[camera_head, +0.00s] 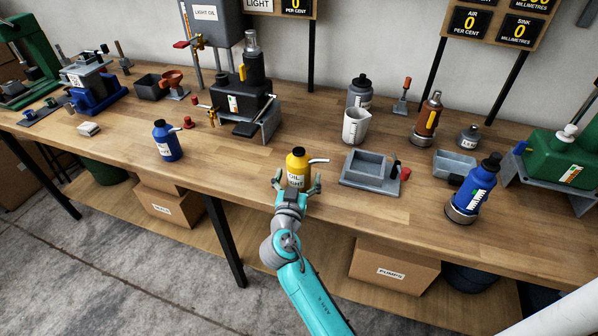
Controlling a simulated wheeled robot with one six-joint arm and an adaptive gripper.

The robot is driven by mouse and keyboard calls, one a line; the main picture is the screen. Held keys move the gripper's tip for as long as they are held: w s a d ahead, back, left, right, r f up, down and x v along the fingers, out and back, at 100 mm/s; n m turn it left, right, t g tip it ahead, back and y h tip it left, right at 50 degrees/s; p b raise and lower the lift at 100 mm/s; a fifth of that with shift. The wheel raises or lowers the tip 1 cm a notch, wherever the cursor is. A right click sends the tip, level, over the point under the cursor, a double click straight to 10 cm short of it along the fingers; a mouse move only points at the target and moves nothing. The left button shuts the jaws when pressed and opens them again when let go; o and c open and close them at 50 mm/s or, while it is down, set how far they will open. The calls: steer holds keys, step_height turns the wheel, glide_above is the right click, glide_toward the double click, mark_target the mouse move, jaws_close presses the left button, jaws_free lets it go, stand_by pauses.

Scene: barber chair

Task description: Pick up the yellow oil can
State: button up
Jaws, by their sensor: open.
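The yellow oil can (297,168) stands upright on the wooden bench near its front edge. It has a black cap, a label reading OIL and a light spout pointing right. My gripper (297,184) is open at the front of the can, its two fingers spread to the left and right of the can's lower part. Whether the fingers touch the can cannot be told from this view. The lowest part of the can is hidden behind my gripper.
A grey tray (352,182) sits close on the right, with a white measuring cup (356,125) behind it. A blue oil can (166,141) stands to the left, a blue bottle (474,190) to the right. The bench (235,170) left of the yellow can is clear.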

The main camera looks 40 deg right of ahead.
mark_target(296, 174)
steer(key=shift+w+d, duration=0.15)
steer(key=shift+d, duration=0.05)
steer(key=c, duration=1.8)
steer(key=shift+r, duration=0.1)
steer(key=shift+r, duration=0.5)
step_height(296, 174, up, 2)
steer(key=shift+r, duration=0.1)
steer(key=v, duration=1.8)
steer(key=shift+r, duration=0.15)
